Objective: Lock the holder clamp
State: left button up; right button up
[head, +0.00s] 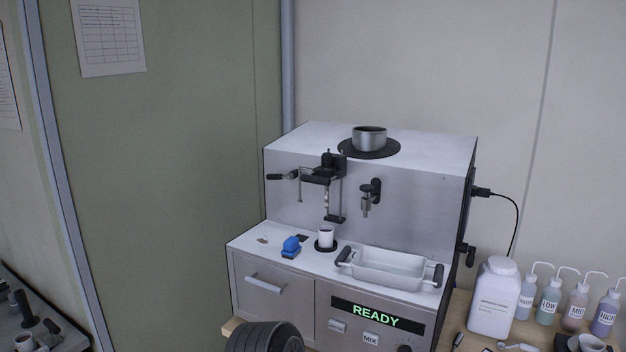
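The holder clamp (324,169) is a black and metal assembly on the front of the analyser's upper housing. A black-handled lever (281,177) sticks out from it to the left, roughly level. A thin rod hangs below the clamp, with a small black foot (335,219) at its lower end. I cannot tell from this distance whether the clamp is locked. A white cup (325,237) stands on a dark round pad below the clamp. Neither of my grippers can be made out in the head view.
The analyser (420,220) shows READY. A blue item (291,247) and a white tray (390,270) with black handles sit on its deck. A metal pot (369,138) stands on top. A white jug (494,297) and several bottles stand at right. A dark ribbed part shows at bottom centre.

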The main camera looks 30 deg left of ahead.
aim_at(290, 176)
jog(key=u, duration=1.25)
jog(key=i+j, duration=0.25)
jog(key=j, duration=0.15)
jog(key=i+j, duration=0.25)
jog(key=j, duration=0.2)
jog(key=i+j, duration=0.55)
jog(key=j, duration=0.3)
jog(key=i+j, duration=0.25)
jog(key=j, duration=0.15)
jog(key=i+j, duration=0.25)
jog(key=j, duration=0.2)
